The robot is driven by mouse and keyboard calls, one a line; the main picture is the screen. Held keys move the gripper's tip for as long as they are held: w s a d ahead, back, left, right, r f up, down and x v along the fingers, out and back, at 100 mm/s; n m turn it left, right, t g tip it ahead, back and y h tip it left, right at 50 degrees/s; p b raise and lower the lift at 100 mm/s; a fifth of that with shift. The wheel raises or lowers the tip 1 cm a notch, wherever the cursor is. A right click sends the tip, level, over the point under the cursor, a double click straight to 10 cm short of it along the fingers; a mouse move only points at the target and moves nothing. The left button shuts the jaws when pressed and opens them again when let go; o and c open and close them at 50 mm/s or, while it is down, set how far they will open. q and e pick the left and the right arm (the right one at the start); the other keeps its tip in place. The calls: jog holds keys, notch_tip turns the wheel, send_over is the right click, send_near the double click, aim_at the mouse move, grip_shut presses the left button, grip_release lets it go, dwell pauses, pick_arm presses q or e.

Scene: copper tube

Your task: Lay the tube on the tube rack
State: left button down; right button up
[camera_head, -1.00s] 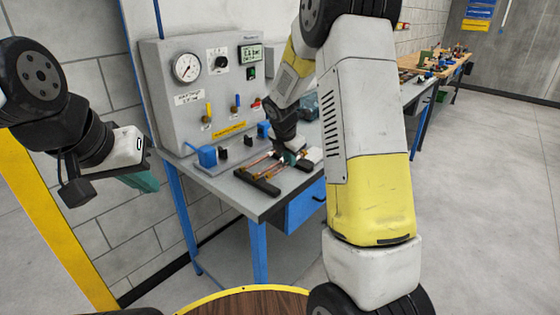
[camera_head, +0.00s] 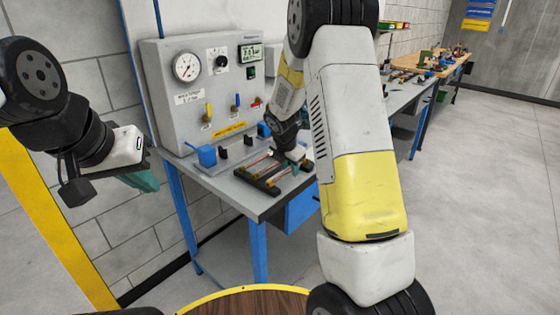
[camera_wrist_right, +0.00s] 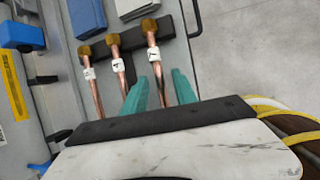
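Three copper tubes with brass end fittings and white number tags lie side by side across the black tube rack (camera_head: 258,182), whose dark bar also shows in the right wrist view (camera_wrist_right: 134,40). The rightmost tube (camera_wrist_right: 158,72) has its brass fitting on the bar and runs between the teal fingers of my right gripper (camera_wrist_right: 157,88). Those fingers stand apart, with a gap on both sides of the tube. In the head view, my right gripper (camera_head: 293,163) is low over the rack's right part. My left gripper (camera_head: 148,180) hangs away from the bench; its finger gap cannot be made out.
The rack stands on a grey bench (camera_head: 235,197) with blue legs. Behind it is a panel (camera_head: 200,95) with a gauge, valves and a display. A blue block (camera_head: 207,156) is left of the rack. A round wooden top (camera_head: 245,302) is in front.

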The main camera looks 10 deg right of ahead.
jog(key=s+a+r+m+y, duration=0.1)
jog(key=s+r+m, duration=0.2)
jog(key=s+r, duration=0.4)
jog(key=s+a+r+m, duration=0.1)
jog(key=s+r+m, duration=0.25)
jog(key=r, duration=0.65)
jog(key=s+a+r+m+t+y, duration=0.1)
jog(key=s+r+m, duration=0.1)
jog(key=s+m, duration=0.7)
jog(key=s+a+r+m+y, duration=0.1)
jog(key=s+r+m+y, duration=0.1)
jog(key=s+m, duration=0.7)
jog(key=s+r, duration=0.1)
jog(key=s, duration=0.3)
jog(key=shift+s+a+t, duration=0.35)
jog(key=shift+a+t, duration=0.05)
